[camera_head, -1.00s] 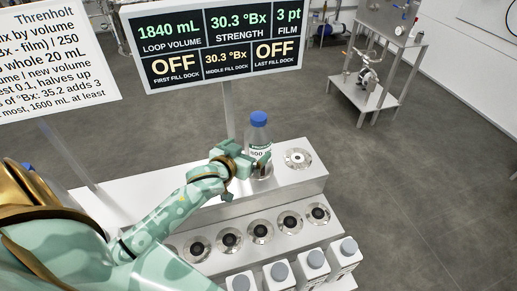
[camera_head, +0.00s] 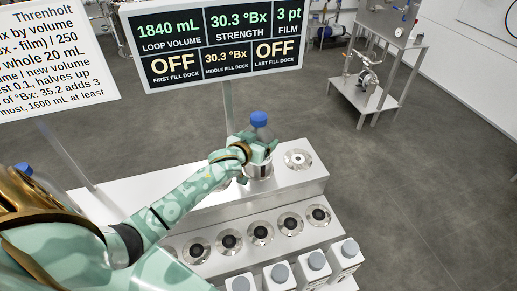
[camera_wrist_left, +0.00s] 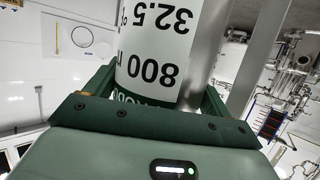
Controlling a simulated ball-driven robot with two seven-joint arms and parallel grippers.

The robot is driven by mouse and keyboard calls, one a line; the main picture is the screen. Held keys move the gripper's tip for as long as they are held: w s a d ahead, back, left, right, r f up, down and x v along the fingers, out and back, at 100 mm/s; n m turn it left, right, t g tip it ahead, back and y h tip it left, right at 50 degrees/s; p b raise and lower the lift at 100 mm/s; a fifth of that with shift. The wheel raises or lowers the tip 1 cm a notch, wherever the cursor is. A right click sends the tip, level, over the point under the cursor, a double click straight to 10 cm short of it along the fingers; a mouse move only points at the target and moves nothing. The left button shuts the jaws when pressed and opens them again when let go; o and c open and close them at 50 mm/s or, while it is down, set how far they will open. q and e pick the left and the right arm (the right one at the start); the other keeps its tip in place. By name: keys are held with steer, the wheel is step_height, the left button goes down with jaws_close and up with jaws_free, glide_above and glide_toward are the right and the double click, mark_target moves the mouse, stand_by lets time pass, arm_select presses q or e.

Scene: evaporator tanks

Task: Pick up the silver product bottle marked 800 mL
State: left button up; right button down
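The silver product bottle (camera_head: 259,170) with a blue cap stands upright on the back step of the metal bench. Its middle is hidden by my left gripper (camera_head: 262,150), whose fingers are around it below the cap. In the left wrist view the bottle's white label (camera_wrist_left: 155,55) reads 800 and 32.5, upside down, between the two dark green fingers of my left gripper (camera_wrist_left: 160,95). The fingers lie close along both sides of the bottle; whether they press on it I cannot tell. My right gripper is in no view.
An empty round dock (camera_head: 297,159) is right of the bottle. Several round ports (camera_head: 260,233) line the lower step, with white grey-capped bottles (camera_head: 313,266) in front. A display panel (camera_head: 225,45) on a post stands behind. Another blue cap (camera_head: 24,168) shows at far left.

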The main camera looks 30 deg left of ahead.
arm_select(q)
steer(key=c, duration=1)
steer(key=shift+w+r, duration=0.1)
steer(key=shift+r, duration=0.05)
steer(key=shift+c, duration=1)
steer(key=shift+r, duration=0.1)
